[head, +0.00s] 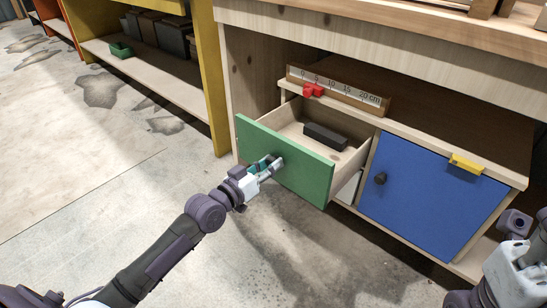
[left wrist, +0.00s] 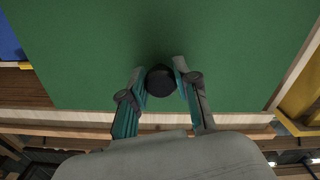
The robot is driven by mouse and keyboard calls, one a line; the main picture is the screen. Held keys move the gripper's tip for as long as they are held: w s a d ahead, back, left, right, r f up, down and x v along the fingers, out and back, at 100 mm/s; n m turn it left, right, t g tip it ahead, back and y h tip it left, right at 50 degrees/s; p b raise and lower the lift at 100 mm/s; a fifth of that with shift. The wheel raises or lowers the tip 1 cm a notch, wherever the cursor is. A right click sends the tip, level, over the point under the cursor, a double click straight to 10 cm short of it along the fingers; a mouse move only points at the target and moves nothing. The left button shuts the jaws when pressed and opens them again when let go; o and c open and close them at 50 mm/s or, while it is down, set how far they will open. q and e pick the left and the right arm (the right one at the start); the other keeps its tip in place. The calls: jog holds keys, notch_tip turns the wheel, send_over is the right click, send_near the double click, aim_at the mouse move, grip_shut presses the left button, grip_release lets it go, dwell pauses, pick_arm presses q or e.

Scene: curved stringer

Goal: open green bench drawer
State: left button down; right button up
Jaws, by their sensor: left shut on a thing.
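The green drawer front (head: 305,168) stands out from the wooden bench, and the drawer is open. Its pale wooden inside shows, with a dark block (head: 325,136) lying in it. My left gripper (head: 275,163) is at the drawer front, shut on its dark round knob. In the left wrist view the black knob (left wrist: 161,81) sits between the two fingers, against the green face (left wrist: 220,50). Part of my right arm (head: 515,265) shows at the lower right edge of the head view; its fingers cannot be made out.
A ruler board (head: 340,90) with a red slider (head: 313,90) stands above. Concrete floor (head: 110,210) is clear at the left.

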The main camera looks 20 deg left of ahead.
pick_arm(q)
jog(key=shift+s, duration=0.15)
jog(key=c, duration=0.8)
grip_release()
jog(key=shift+a, duration=0.1)
jog(key=v, duration=1.2)
